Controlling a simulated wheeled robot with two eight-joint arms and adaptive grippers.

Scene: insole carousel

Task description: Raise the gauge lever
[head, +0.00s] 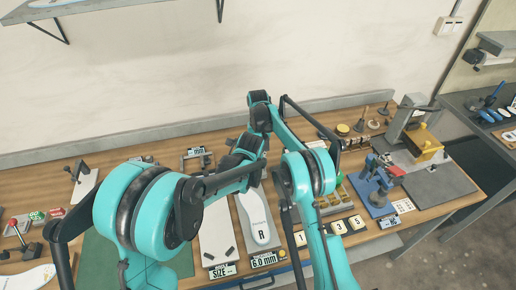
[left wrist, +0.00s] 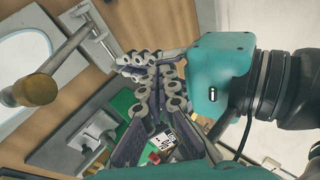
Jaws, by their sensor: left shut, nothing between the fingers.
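In the left wrist view a metal lever bar (left wrist: 66,52) with a round brass-coloured knob (left wrist: 35,90) reaches across the upper left, from a small metal bracket (left wrist: 95,33). I take it to be the gauge lever. Its pivot and base are only partly seen. My left gripper (left wrist: 155,78) is shut and empty, to the right of the lever and apart from it. In the head view my arms cover the middle of the bench, and I cannot make out the left fingertips. My right gripper cannot be made out in either view.
A white insole board (head: 214,238) and an insole marked R (head: 258,218) lie on the wooden bench. A small stand (head: 78,180) is at the left, a green mat (head: 97,262) at the front. A blue press (head: 377,188) and number blocks (head: 338,227) stand to the right.

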